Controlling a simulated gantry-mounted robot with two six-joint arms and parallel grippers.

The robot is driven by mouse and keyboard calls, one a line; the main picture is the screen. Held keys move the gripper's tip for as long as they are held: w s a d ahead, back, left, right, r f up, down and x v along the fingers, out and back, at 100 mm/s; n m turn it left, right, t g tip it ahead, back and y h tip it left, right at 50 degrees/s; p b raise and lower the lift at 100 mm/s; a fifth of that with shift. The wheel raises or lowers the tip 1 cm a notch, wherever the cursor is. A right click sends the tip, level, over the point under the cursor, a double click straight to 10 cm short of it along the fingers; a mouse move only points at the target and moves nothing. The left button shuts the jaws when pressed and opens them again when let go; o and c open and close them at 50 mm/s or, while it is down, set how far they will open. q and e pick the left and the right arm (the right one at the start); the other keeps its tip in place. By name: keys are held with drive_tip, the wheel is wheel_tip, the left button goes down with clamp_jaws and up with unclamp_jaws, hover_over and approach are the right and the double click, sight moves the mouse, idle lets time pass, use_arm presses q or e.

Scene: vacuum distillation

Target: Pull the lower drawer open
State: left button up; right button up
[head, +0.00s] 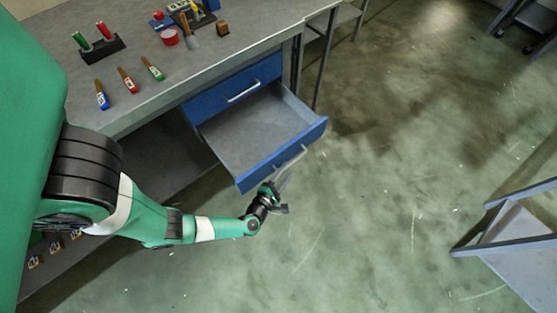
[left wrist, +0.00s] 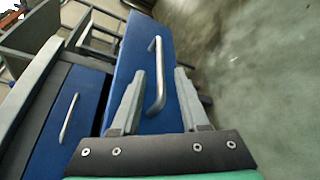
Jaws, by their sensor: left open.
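The lower drawer (head: 262,132) is pulled out of the workbench and stands open, its grey inside bare. Its blue front also shows in the left wrist view (left wrist: 133,62), with a silver bar handle (left wrist: 157,75). In the head view the handle (head: 291,161) is on the drawer's front face. My left gripper (head: 281,193) is in front of that face, close to the handle. In the left wrist view its open fingers (left wrist: 160,92) are on either side of the handle's lower part; whether they touch it I cannot tell. My right gripper is not in view.
The upper blue drawer (head: 235,88) above is shut. The grey bench top (head: 215,62) holds brushes, a red cup (head: 169,38) and other small tools. A grey metal frame (head: 510,235) stands at the right. The floor (head: 390,180) between is clear.

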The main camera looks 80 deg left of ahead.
use_arm(q)
drive_tip(key=p+v, duration=0.1)
drive_tip(key=v, duration=0.4)
drive_tip(key=shift+s+d, duration=0.25)
